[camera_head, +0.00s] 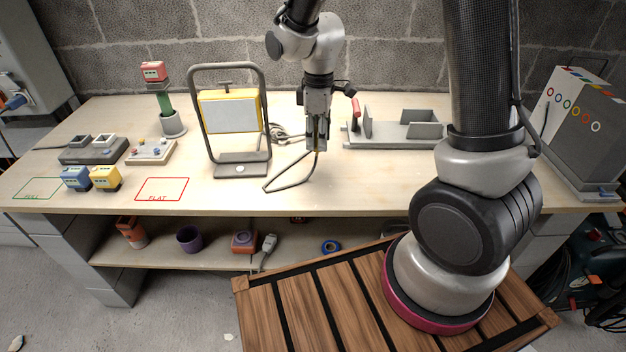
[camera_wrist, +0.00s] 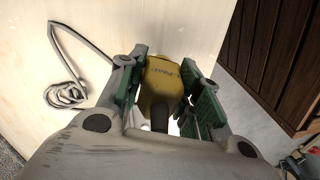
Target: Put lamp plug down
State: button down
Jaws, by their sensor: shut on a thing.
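My gripper (camera_head: 317,146) is above the workbench (camera_head: 390,185), right of the work lamp (camera_head: 231,110), pointing down. In the wrist view my gripper (camera_wrist: 164,84) is shut on the yellow lamp plug (camera_wrist: 161,82), which sits between the green-padded fingers. In the head view the fingers hide most of the plug. A grey lamp cable (camera_head: 285,184) hangs from the gripper in a loop toward the bench. Coils of it lie on the bench, shown in the wrist view (camera_wrist: 68,96). Whether the plug touches the bench, I cannot tell.
A grey tray-like fixture (camera_head: 395,137) stands right of the gripper. Blue (camera_head: 76,178) and yellow (camera_head: 105,178) battery-like blocks sit beside the red FLAT outline (camera_head: 162,189) at left. The bench front, right of the lamp, is clear. A lower shelf (camera_head: 200,258) holds small items.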

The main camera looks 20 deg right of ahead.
jog(key=shift+s+a+n, duration=0.4)
jog(key=shift+s+n, duration=0.3)
jog(key=shift+n, duration=0.3)
notch_tip(320, 180, down, 9)
jog(key=shift+r, duration=0.1)
jog(key=shift+f, duration=0.25)
jog(key=shift+f, duration=0.25)
jog(key=c, duration=1)
grip_release()
